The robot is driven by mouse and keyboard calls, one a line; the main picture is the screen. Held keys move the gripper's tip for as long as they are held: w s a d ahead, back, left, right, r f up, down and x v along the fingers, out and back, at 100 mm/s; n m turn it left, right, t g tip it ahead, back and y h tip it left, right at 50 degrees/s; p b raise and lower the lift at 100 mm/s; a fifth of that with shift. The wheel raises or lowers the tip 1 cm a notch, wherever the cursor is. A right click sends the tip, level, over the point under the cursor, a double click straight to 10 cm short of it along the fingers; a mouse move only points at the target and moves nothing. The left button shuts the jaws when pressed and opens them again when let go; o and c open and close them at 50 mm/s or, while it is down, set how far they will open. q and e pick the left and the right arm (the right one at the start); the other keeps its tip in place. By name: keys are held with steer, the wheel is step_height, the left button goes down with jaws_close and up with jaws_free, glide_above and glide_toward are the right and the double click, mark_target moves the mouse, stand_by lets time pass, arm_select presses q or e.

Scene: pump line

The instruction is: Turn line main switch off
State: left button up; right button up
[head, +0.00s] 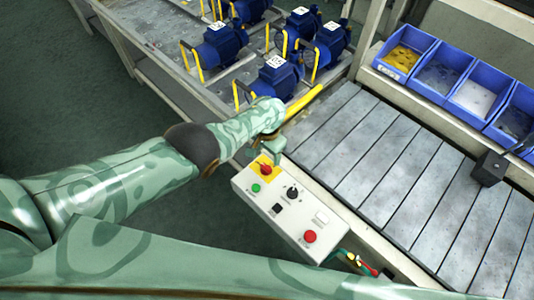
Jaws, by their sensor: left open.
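The line main switch (265,170), a red knob on a yellow plate, sits at the upper left end of a white control panel (291,217). My left arm reaches in from the left. My left gripper (272,152) is open and just above the switch, pointing down at it. Whether the fingers touch the knob cannot be told. The arm hides part of the panel's far edge. My right gripper is not in view.
The panel also has a green button (256,188), a black selector (292,192) and a red button (310,236). A slatted line (385,165) runs to its right. Blue pumps (276,78) stand behind, and blue bins (441,72) at upper right.

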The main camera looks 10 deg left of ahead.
arm_select(q)
step_height(320, 180, up, 8)
steer(key=p, duration=0.6)
steer(key=shift+r, duration=0.15)
